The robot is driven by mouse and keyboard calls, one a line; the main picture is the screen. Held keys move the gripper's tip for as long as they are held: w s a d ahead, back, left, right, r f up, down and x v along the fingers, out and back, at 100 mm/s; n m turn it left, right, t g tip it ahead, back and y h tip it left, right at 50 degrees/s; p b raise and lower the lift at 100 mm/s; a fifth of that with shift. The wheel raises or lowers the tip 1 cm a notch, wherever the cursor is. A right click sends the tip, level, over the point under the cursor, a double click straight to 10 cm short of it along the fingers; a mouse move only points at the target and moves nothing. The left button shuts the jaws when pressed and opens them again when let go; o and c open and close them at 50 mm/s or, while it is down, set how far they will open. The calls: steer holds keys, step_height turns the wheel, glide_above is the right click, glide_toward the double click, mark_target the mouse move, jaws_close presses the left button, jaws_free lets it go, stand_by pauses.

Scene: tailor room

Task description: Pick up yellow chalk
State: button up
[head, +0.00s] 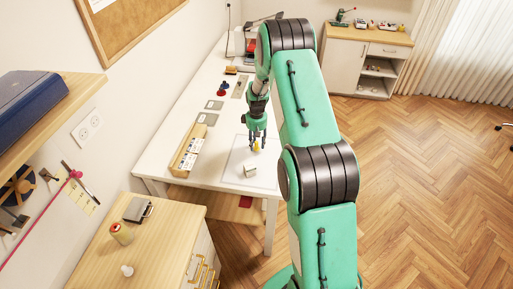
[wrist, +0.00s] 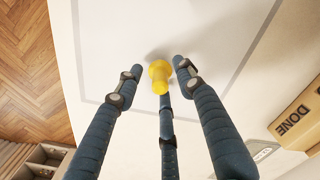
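The yellow chalk (wrist: 159,76) is a short, stubby yellow piece over the white sheet on the table. It shows as a small yellow spot in the head view (head: 257,147). My gripper (wrist: 158,84) is open above and around it, with one finger to its left and one to its right, both apart from it. A third finger comes up from below in the wrist view, close behind the chalk; whether it touches cannot be told. In the head view my gripper (head: 257,138) points down at the table.
Grey flat squares and small items lie farther back. A wooden cabinet (head: 165,227) stands at the near left.

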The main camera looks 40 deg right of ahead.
mark_target(256, 142)
jaws_close()
stand_by(0.3)
steer(key=shift+r, duration=5)
